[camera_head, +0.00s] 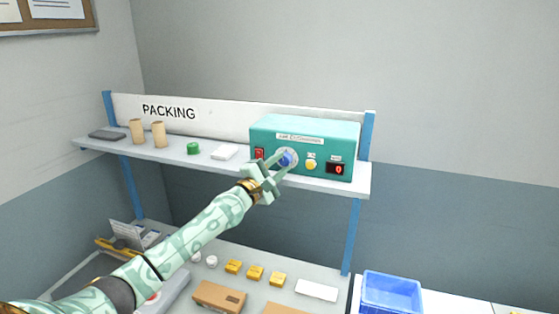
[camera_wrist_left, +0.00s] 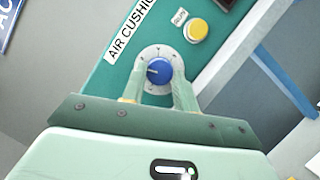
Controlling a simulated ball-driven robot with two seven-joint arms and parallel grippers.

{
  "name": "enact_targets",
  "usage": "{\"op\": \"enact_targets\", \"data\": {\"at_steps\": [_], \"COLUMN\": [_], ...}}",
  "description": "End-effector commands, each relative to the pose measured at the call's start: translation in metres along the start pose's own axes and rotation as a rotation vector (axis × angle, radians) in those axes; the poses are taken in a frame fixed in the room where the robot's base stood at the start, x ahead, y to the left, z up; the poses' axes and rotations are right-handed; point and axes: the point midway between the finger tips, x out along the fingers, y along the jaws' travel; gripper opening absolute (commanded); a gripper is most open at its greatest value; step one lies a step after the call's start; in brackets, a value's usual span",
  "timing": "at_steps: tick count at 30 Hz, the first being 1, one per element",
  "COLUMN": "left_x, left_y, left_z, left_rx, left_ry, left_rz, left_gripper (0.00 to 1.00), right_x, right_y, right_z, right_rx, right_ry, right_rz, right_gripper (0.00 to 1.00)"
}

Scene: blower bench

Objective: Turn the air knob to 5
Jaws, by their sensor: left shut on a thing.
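The teal air cushion machine (camera_head: 305,140) stands at the right end of the shelf. Its blue air knob (camera_head: 287,157) sits on a round pale dial on the front face. The left wrist view shows the knob (camera_wrist_left: 159,70) close up, with a white mark on its left side; the dial figures are too small to read surely. My left gripper (camera_head: 281,162) reaches up from the left, its two fingers on either side of the knob and shut on it. The red display (camera_head: 338,169) reads 0. My right gripper is not in view.
Cardboard tubes (camera_head: 158,134), a green roll (camera_head: 193,148) and a white block (camera_head: 224,152) stand on the shelf (camera_head: 130,154). A blue bin (camera_head: 391,293) is below right.

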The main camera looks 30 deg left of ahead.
Motion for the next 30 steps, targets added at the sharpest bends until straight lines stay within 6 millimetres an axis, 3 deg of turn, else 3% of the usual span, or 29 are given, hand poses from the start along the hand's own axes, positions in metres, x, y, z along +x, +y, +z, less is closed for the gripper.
{"op": "enact_targets", "data": {"at_steps": [21, 30], "left_x": [0.002, 0.002], "left_y": [0.01, 0.009], "left_z": [0.003, 0.004], "left_rx": [0.623, 0.886], "left_ry": [-0.031, -0.045], "left_rz": [-0.269, -0.378], "left_gripper": [0.07, 0.07], "right_x": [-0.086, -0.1], "right_y": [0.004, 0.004], "right_z": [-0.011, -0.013], "right_rx": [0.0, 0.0], "right_ry": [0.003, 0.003], "right_rz": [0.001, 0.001], "right_gripper": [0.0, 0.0]}}
